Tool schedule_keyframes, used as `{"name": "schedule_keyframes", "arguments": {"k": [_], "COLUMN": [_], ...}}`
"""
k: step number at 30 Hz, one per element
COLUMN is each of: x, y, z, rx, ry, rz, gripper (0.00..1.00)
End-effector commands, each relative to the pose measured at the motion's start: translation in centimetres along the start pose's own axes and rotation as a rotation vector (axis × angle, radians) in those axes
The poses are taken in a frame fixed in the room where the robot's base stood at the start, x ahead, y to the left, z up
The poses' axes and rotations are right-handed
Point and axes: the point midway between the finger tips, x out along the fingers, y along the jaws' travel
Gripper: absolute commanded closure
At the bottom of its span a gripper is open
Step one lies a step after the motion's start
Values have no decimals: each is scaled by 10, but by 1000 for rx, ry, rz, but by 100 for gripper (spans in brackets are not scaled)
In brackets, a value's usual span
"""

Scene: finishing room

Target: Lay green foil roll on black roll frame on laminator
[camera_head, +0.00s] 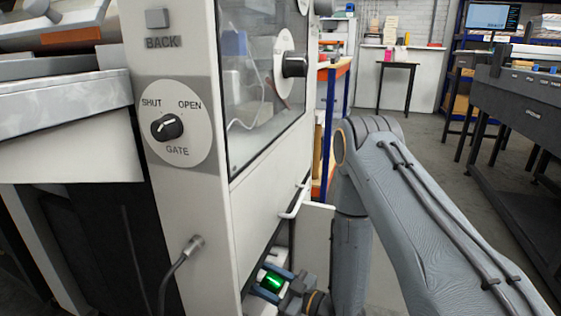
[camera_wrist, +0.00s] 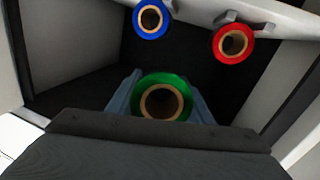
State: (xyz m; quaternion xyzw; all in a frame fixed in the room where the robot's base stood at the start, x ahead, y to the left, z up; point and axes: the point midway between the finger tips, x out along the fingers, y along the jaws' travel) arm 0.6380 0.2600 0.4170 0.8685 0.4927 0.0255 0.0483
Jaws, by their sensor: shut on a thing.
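The green foil roll (camera_wrist: 170,79) has a brown cardboard core and faces the wrist camera end-on. My gripper (camera_wrist: 162,92) is shut on it, with one blue-grey finger on each side. In the head view my gripper (camera_head: 270,284) is low down, inside the open lower compartment of a white machine (camera_head: 277,222), and the green roll (camera_head: 273,280) shows between its fingers. I cannot pick out the black roll frame in either view, nor tell whether this white machine is the laminator.
A blue roll (camera_wrist: 150,18) and a red roll (camera_wrist: 233,43) hang at the back of the compartment, close beyond the green one. Pale side walls flank it. The machine has a gate dial (camera_head: 167,127) and a window (camera_head: 262,75). A dark bench (camera_head: 520,88) stands right, across open floor.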

Motion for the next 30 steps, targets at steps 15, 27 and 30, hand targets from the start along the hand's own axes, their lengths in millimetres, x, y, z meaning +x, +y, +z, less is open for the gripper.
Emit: {"name": "schedule_keyframes", "arguments": {"k": [15,27,30], "x": [-150,-233,-246], "y": [74,79,78], "z": [-37,-60,-64], "rx": [6,-2,-3], "ry": [-7,-6,-6], "rz": [56,77,81], "gripper": [78,78,78]}}
